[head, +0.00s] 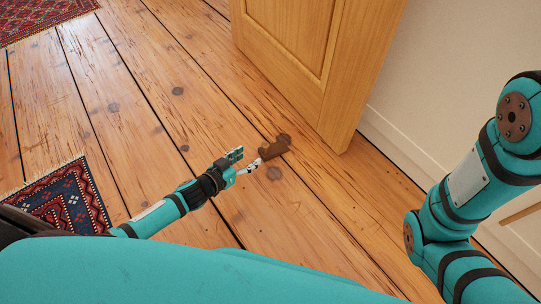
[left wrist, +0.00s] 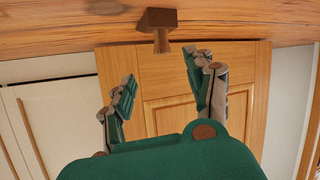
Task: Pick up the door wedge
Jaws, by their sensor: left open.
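The brown door wedge (head: 274,149) lies on the plank floor near the bottom corner of the wooden door. In the left wrist view the wedge (left wrist: 157,21) shows at the top, beyond the fingertips and between their lines. My left gripper (head: 247,160) is low over the floor, just left of the wedge, with its fingers pointing towards it. In the left wrist view the left gripper (left wrist: 159,72) has its fingers spread, with nothing between them. My right arm shows at the right of the head view, but its gripper is out of frame.
The wooden door (head: 350,75) stands open just behind the wedge. A pale wall with a white skirting board (head: 397,147) runs along the right. A patterned rug (head: 68,197) lies at left and a red rug (head: 40,14) at top left. The middle floor is clear.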

